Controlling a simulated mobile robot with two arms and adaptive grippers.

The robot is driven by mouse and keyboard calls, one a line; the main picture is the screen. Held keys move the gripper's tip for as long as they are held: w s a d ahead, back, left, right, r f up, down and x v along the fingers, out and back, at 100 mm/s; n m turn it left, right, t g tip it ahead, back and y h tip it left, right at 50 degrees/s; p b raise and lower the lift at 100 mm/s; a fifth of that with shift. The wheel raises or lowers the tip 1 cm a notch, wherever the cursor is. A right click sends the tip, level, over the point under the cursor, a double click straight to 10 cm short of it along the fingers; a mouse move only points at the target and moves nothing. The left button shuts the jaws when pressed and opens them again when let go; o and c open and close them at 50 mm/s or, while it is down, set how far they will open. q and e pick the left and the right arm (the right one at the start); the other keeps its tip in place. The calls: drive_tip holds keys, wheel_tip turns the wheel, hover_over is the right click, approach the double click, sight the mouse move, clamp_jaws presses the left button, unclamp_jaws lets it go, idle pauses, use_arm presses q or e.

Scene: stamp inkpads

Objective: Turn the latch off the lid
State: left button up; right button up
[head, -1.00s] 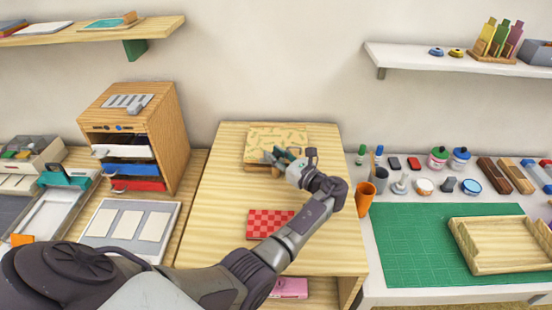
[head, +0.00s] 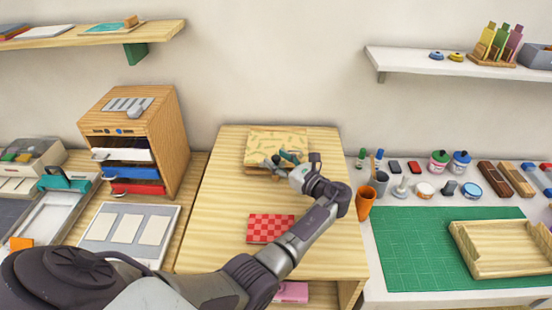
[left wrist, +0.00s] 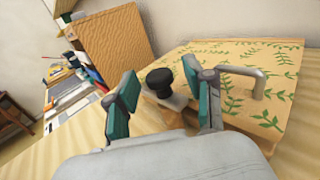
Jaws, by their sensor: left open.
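A wooden box with a leaf-patterned lid (head: 277,139) stands at the back of the middle table. In the left wrist view the lid (left wrist: 252,88) shows green leaf sprigs and a bent metal handle (left wrist: 243,80) at right. A latch with a round black knob (left wrist: 160,81) sits at the lid's near edge; its lower part is partly hidden by a finger. My left gripper (head: 282,161) is at the box's front edge. In the left wrist view its teal-padded fingers (left wrist: 160,107) are open, with the knob seen beyond the gap between them. Whether they touch it is unclear.
A red checked cloth or pad (head: 270,228) lies nearer on the table, beside my left arm. An orange cup (head: 365,200) stands right of my wrist. A wooden drawer cabinet (head: 160,120) stands at left. The table left of the box is clear.

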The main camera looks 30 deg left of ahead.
use_arm(q)
drive_tip(key=v, duration=1.1)
